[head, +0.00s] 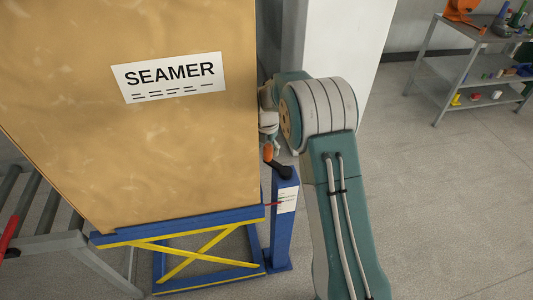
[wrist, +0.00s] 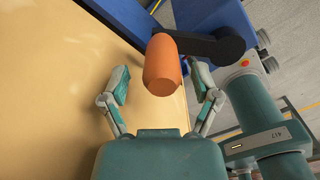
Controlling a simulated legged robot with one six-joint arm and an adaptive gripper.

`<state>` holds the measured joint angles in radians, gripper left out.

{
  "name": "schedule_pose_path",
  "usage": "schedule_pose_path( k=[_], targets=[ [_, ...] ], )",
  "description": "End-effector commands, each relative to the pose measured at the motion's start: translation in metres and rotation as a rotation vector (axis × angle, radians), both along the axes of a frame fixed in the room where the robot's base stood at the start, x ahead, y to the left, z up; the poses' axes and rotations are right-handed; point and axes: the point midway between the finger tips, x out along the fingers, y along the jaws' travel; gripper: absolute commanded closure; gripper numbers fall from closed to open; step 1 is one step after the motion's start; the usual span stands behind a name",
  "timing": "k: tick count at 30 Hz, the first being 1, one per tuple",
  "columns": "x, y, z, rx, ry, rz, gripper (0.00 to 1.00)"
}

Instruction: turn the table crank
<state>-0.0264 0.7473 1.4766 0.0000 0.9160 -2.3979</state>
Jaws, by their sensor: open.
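The table crank has an orange grip (head: 268,153) on a black arm (head: 282,169), at the top of a blue post (head: 284,225) beside the lift table (head: 180,232). My gripper (head: 270,143) is just above the orange grip in the head view, partly hidden by my own arm. In the wrist view my gripper (wrist: 160,78) is open, one finger on each side of the orange grip (wrist: 163,72), with gaps showing on both sides. The black crank arm (wrist: 210,46) runs right from the grip there. Depth between fingertips and grip is hard to judge.
A large tan box labelled SEAMER (head: 130,110) stands on the lift table, close left of my gripper. A white column (head: 345,45) rises behind my arm. A roller conveyor (head: 60,243) is at left. A grey shelf cart (head: 470,70) stands far right; floor between is clear.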

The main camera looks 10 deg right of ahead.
Motion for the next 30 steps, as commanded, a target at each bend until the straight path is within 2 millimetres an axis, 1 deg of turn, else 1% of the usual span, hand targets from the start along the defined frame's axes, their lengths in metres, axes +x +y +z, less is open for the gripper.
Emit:
schedule_pose_path(
  k=[1, 6, 9, 12, 17, 24, 25, 26, 27, 30],
  targets=[
    [0.001, 0.0, 0.013, 0.0, -0.005, 0.0, 0.21],
    [0.001, 0.001, 0.049, 0.0, -0.005, 0.001, 0.21],
    [0.001, 0.002, 0.067, -0.001, -0.002, 0.001, 0.21],
    [0.001, 0.002, 0.081, -0.001, -0.002, 0.001, 0.21],
    [0.001, 0.002, 0.092, -0.001, 0.001, 0.001, 0.21],
    [0.001, 0.002, 0.093, -0.001, 0.001, 0.001, 0.21],
    [0.001, 0.002, 0.093, -0.001, 0.001, 0.001, 0.3],
    [0.001, 0.002, 0.093, -0.001, 0.001, 0.001, 0.43],
    [0.001, 0.002, 0.092, 0.0, 0.001, 0.0, 0.61],
    [0.0, 0.003, 0.092, 0.006, 0.005, -0.007, 1.0]
  ],
)
